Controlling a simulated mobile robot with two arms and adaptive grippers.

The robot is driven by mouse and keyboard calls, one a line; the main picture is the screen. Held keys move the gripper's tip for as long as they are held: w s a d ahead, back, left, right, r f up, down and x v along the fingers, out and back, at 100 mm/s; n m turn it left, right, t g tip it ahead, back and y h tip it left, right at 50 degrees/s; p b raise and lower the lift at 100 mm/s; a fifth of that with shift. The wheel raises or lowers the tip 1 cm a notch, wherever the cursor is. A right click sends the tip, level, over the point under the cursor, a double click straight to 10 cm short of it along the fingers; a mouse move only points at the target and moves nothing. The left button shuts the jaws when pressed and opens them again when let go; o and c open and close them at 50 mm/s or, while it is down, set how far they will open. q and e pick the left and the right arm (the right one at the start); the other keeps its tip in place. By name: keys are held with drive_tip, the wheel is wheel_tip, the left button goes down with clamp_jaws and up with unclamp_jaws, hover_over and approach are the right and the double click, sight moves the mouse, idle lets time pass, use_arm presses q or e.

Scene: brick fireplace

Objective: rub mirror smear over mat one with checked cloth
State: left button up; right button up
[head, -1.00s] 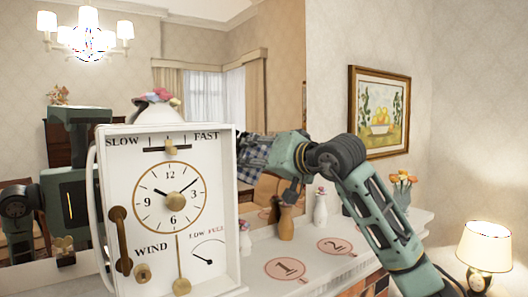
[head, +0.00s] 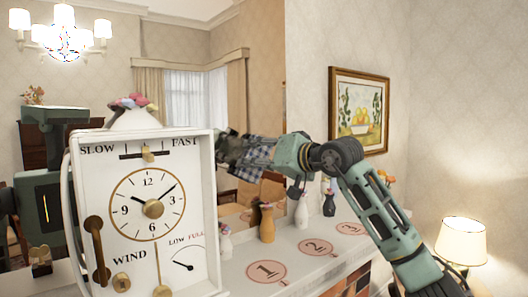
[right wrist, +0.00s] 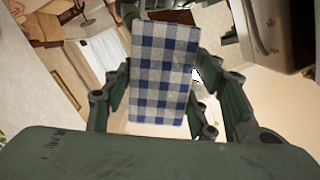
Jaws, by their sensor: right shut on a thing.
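The blue-and-white checked cloth (head: 258,158) is in my right gripper (head: 268,156), high over the mantel near the mirror surface. In the right wrist view the cloth (right wrist: 163,72) hangs flat between the fingers of the gripper (right wrist: 160,100), which is shut on it. Mat one (head: 267,271) is a pink disc marked 1 on the mantel, below the cloth. The mirror (head: 210,55) reflects the room. I cannot make out a smear; the clock covers part of the mirror. I cannot tell whether the cloth touches the glass. My left gripper is not in view.
A large white clock (head: 150,205) stands close at the left and blocks the view behind it. Mat two (head: 315,247) and mat three (head: 350,229) lie to the right. A tan vase (head: 267,224), a white vase (head: 302,211) and a dark vase (head: 329,203) stand behind the mats.

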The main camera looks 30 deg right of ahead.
drive_tip(key=d+p, duration=0.1)
drive_tip(key=d, duration=0.3)
drive_tip(key=shift+w, duration=0.2)
